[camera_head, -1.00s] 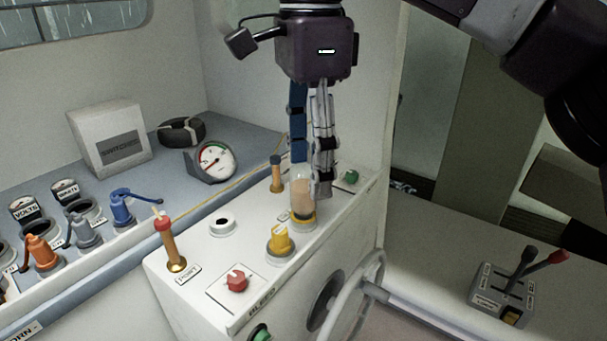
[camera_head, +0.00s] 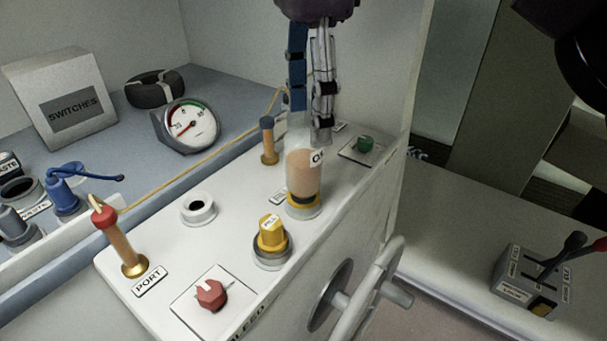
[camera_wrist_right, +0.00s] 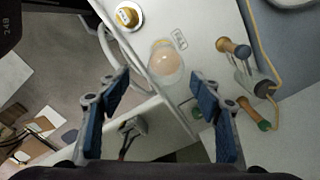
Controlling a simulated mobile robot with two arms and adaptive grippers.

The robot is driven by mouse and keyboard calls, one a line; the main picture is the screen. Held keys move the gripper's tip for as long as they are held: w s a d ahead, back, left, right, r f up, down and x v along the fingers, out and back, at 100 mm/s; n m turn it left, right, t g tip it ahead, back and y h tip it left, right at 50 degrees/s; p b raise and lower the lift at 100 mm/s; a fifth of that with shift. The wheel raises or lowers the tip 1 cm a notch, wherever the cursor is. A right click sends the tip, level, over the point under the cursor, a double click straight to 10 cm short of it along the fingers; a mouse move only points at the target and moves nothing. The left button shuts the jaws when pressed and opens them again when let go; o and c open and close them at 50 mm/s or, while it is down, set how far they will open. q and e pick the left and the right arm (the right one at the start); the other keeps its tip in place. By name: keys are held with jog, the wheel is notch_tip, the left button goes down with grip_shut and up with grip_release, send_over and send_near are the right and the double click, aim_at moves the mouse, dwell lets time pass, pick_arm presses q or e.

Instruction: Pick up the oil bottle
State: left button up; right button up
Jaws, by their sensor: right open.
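The oil bottle (camera_head: 303,172) is a clear cylinder with tan contents, a yellow band at its base and a partly hidden label. It stands upright on the white console (camera_head: 225,252), and also shows in the right wrist view (camera_wrist_right: 166,62). My right gripper (camera_head: 309,125) is open and points down just above and behind the bottle's top. In the right wrist view the bottle lies ahead, between the two spread blue fingers (camera_wrist_right: 160,95), and the fingers do not grip it. My left gripper is not in view.
A wheel (camera_head: 366,297) sticks out from the console front.

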aim_at(308, 135)
jog(key=f+b, duration=0.2)
jog(key=f, duration=0.1)
jog(key=shift+w+f, duration=0.3)
jog(key=shift+w, duration=0.05)
jog(key=shift+f+b, duration=0.15)
jog(key=shift+b, duration=0.15)
jog(key=shift+f, duration=0.7)
jog(key=shift+s+f, duration=0.1)
jog(key=shift+f, duration=0.3)
jog(key=f, duration=0.4)
jog(key=shift+a+f+p, duration=0.25)
jog(key=shift+a+p, duration=0.05)
jog(key=shift+p, duration=0.1)
jog(key=shift+f, duration=0.45)
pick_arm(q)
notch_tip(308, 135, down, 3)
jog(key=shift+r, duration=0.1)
